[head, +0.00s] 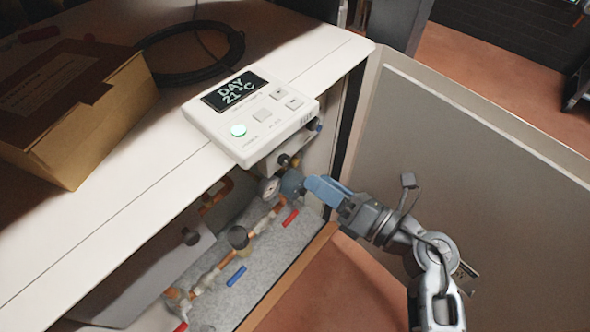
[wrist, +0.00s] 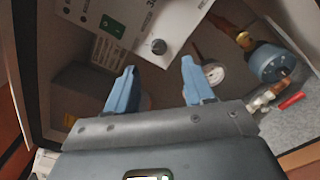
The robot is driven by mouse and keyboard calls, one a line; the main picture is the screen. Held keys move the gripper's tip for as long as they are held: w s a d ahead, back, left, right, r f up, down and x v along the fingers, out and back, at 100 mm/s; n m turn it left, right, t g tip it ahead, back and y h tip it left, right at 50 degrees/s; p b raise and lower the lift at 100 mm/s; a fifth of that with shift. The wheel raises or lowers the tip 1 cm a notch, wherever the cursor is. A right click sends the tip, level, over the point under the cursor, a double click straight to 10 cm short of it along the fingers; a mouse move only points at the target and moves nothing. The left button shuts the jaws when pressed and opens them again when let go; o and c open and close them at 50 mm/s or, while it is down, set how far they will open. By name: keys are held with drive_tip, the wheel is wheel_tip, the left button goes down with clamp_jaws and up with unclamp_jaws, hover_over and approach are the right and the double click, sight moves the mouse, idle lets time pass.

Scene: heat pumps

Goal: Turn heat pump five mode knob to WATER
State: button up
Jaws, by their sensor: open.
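A small dark knob (wrist: 158,46) sits on a white panel (wrist: 178,18) inside the open cabinet in the wrist view. The panel carries partly cut-off print, and I cannot read the mode names or where the knob points. My gripper (wrist: 159,88) is open and empty. Its two blue fingers are apart, with the knob beyond and between them, not visibly touched. In the head view my gripper (head: 326,190) is at the cabinet opening, below the controller. The panel knob is not clearly visible there.
A white controller (head: 254,112) reading DAY 21°C lies on the white cabinet top (head: 120,190), near a cardboard box (head: 110,120). An open door (head: 470,170) stands right of my arm. Inside are copper pipes, a gauge (wrist: 214,74), a blue round pump (wrist: 270,62) and red and blue valve handles.

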sight(287, 162)
drive_tip(key=b+x, duration=0.1)
drive_tip(key=x, duration=0.6)
drive_tip(key=shift+w+a, duration=0.1)
drive_tip(key=shift+a, duration=0.15)
drive_tip(key=shift+c, duration=0.4)
clamp_jaws()
